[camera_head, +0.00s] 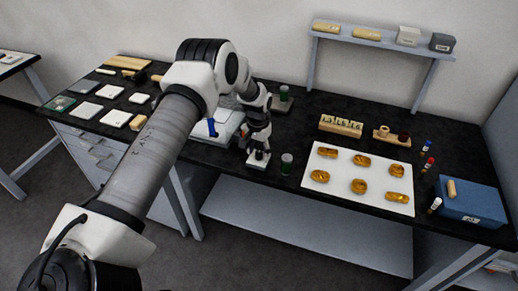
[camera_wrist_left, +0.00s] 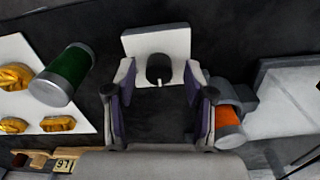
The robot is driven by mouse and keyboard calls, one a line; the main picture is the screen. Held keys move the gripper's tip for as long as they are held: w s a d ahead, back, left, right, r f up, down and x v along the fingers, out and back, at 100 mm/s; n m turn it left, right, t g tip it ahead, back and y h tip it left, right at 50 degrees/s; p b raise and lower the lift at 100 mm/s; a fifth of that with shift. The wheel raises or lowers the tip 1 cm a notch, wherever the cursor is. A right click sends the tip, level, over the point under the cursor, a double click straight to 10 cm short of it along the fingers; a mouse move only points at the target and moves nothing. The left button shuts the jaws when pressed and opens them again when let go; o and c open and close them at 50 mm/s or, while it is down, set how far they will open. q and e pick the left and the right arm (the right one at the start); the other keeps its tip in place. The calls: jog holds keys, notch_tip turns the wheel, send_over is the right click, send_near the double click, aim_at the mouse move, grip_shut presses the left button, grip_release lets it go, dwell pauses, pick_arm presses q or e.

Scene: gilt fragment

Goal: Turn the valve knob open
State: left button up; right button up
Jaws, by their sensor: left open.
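A dark rounded knob (camera_wrist_left: 158,69) stands on a white plate (camera_wrist_left: 182,43) in the left wrist view. I take it to be the valve knob. My left gripper (camera_wrist_left: 160,78) is open, with one finger to each side of the knob's line. The knob shows between the fingertips, apart from both pads; I cannot tell how far beyond them it is. In the head view, my left gripper (camera_head: 258,153) points down near the table's front edge, and the arm and gripper mostly hide the knob there. My right gripper is not in view.
A green jar (camera_wrist_left: 64,75) stands close beside the gripper; it also shows in the head view (camera_head: 286,165). An orange-and-grey object (camera_wrist_left: 230,115) is on the other side. A white tray (camera_head: 337,188) of gilt pieces and a blue box (camera_head: 470,204) lie to the right.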

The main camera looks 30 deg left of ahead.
pick_arm(q)
jog(key=shift+w+f, duration=0.2)
jog(key=shift+f, duration=0.1)
jog(key=shift+s+r, duration=0.15)
grip_shut()
